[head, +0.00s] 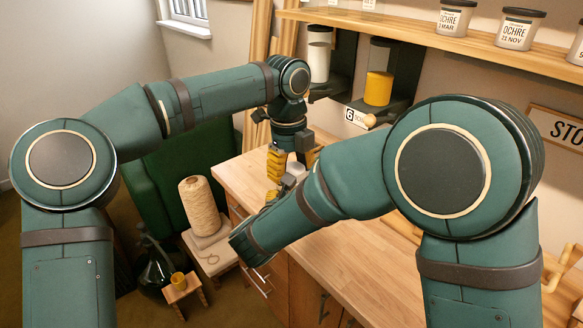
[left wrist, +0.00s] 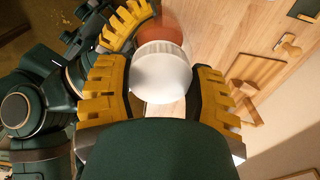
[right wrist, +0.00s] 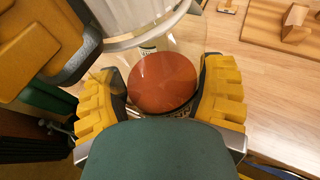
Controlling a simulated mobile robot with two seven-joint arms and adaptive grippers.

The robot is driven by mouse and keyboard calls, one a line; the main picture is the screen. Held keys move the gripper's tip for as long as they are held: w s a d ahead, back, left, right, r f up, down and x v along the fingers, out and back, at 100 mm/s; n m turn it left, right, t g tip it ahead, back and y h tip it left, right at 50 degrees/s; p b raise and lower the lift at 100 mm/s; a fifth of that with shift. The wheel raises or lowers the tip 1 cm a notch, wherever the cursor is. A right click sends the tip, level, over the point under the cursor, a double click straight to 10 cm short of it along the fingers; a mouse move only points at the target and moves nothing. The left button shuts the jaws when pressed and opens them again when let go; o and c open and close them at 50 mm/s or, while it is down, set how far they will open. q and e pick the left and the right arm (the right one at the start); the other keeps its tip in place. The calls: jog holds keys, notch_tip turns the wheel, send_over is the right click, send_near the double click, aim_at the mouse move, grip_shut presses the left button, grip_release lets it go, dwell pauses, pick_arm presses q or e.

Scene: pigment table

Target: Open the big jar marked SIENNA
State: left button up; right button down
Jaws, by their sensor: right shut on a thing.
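The big jar (right wrist: 165,80) is clear glass with red-brown pigment inside; its label is not readable here. In the right wrist view it stands between the yellow fingers of my right gripper (right wrist: 160,95), which is shut on it. Its white lid (left wrist: 160,72) sits at the jar's top, with the red-brown contents showing behind it. My left gripper (left wrist: 162,90) has its fingers apart, one on each side of the lid; I cannot tell whether the pads touch it. In the head view my left gripper (head: 284,170) is over the wooden counter, and my right gripper is mostly hidden.
The counter (head: 370,265) is largely clear at the front. Wooden pieces (left wrist: 250,85) lie on it near the jar. A yellow-filled container (head: 379,87) stands at the back. A twine cone (head: 203,207) stands off the counter.

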pick_arm(q)
jog(key=n, duration=0.3)
jog(key=o, duration=1.3)
jog(key=shift+c, duration=0.2)
jog(key=shift+a+r, duration=0.1)
jog(key=shift+r, duration=2.2)
